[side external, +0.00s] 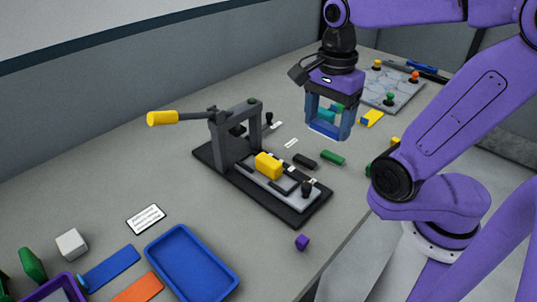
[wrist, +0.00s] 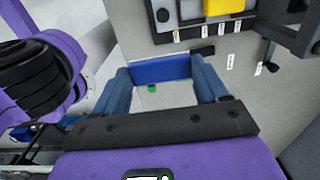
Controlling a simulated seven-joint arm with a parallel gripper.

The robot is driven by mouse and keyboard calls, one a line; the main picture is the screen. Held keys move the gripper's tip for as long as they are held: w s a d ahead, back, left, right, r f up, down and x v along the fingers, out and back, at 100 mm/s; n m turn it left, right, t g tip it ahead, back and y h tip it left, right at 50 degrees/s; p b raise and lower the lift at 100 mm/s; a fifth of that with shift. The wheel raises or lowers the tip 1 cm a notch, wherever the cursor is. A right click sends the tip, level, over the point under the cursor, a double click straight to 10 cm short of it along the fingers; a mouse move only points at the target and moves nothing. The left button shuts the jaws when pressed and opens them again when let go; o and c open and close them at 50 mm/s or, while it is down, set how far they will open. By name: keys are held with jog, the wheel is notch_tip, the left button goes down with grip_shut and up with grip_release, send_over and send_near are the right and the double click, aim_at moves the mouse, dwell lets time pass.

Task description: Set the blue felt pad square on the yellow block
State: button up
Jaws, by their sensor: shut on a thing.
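My gripper (side external: 327,124) is shut on the blue felt pad (wrist: 160,68), a flat bright blue strip spanning the two fingertips in the wrist view. In the side view the pad (side external: 323,129) hangs at the fingertips, above the bench and clear of it. The yellow block (side external: 268,165) sits on the grey bed of a dark fixture, left of and lower than my gripper. It also shows, partly cut off, at the top of the wrist view (wrist: 225,6). The pad and the block are apart.
The fixture has an upright grey frame (side external: 236,130) and a yellow-handled lever (side external: 163,118) reaching left. Black (side external: 305,160) and green (side external: 333,158) pieces lie beside it. A blue tray (side external: 192,262) is at front left; a board with coloured knobs (side external: 390,85) is at the back right.

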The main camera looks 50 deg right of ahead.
jog(key=w+a+f, duration=0.2)
jog(key=w+f, duration=0.2)
jog(key=w, duration=0.5)
send_over(268, 159)
jog(key=f, duration=0.5)
jog(key=shift+s, duration=0.35)
jog(key=shift+w+f, duration=0.1)
jog(key=shift+f, duration=0.1)
jog(key=shift+w+f, duration=0.15)
jog(key=shift+f, duration=1.55)
jog(key=shift+f, duration=0.1)
jog(key=o, duration=1)
notch_tip(268, 159, up, 12)
